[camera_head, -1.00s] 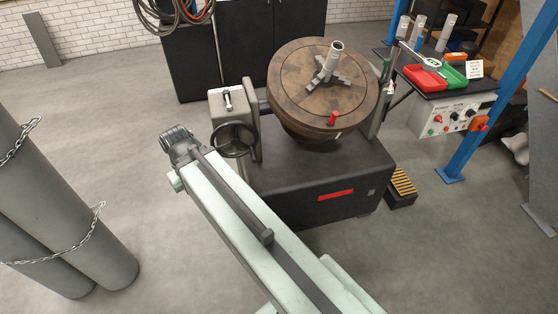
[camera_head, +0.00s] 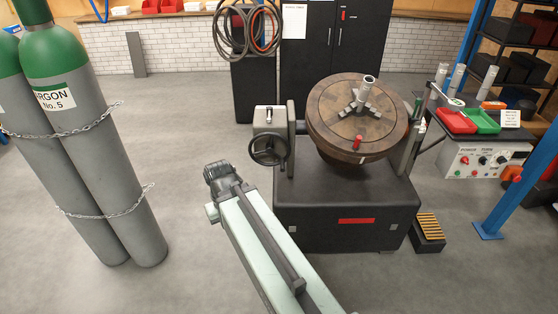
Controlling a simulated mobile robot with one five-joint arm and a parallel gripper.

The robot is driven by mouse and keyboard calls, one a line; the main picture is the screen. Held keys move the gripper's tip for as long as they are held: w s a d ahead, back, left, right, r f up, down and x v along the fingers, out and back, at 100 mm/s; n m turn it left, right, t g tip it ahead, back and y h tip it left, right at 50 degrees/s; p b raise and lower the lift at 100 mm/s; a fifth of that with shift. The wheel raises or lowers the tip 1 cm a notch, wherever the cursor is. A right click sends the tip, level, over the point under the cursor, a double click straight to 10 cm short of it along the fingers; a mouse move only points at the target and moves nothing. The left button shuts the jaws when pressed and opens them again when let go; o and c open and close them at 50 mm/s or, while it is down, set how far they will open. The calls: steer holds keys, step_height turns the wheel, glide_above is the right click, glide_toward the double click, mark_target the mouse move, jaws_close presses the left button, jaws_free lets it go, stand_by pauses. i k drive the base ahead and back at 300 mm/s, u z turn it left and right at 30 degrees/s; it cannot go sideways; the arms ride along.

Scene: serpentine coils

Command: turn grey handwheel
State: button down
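The dark grey handwheel (camera_head: 267,151) is on the left side of the positioner, on the front of a light grey gearbox housing (camera_head: 270,118). Its rim stands upright and nothing covers it. My arm reaches up from the bottom, and its dark joint (camera_head: 222,178) ends left of and a little below the handwheel, apart from it in the picture. My gripper's fingers do not show.
The positioner's round tilted table (camera_head: 330,128) sits above a black base (camera_head: 345,238). Chained gas cylinders (camera_head: 105,165) stand at left. A bench with red and green trays (camera_head: 480,120) and a blue post (camera_head: 500,205) are at right. Floor between cylinders and positioner is clear.

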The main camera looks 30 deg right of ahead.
mark_target(270, 148)
steer(key=u, duration=0.2)
steer(key=i, duration=1.5)
steer(key=u, duration=0.05)
